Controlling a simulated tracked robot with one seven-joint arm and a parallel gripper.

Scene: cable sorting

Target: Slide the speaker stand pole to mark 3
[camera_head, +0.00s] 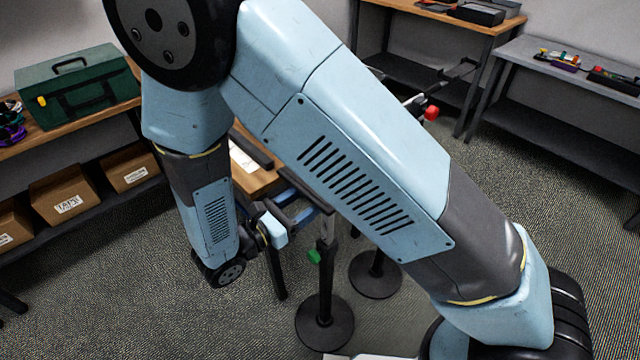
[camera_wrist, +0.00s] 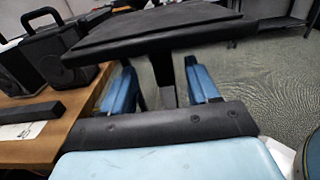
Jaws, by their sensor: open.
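Two stands with round black bases stand on the carpet in the head view: one in front (camera_head: 325,322), with a green knob (camera_head: 315,256) on its pole, and one behind it (camera_head: 375,277). A red knob (camera_head: 431,113) shows past my arm, which hides what lies between. My gripper (camera_head: 305,212) is open near the top of the front stand, partly hidden by my arm. In the wrist view, a black flat plate (camera_wrist: 150,32) spans ahead of my open fingers (camera_wrist: 162,92). A dark pole (camera_wrist: 163,80) shows between the fingers; contact cannot be told. No mark numbers are readable.
A wooden table (camera_wrist: 60,135) with black boxes (camera_wrist: 65,50) is left of my gripper. Shelving with cardboard boxes (camera_head: 62,192) and a green toolbox (camera_head: 78,85) stands at the left. Benches (camera_head: 575,75) line the back right. The carpet at right is open.

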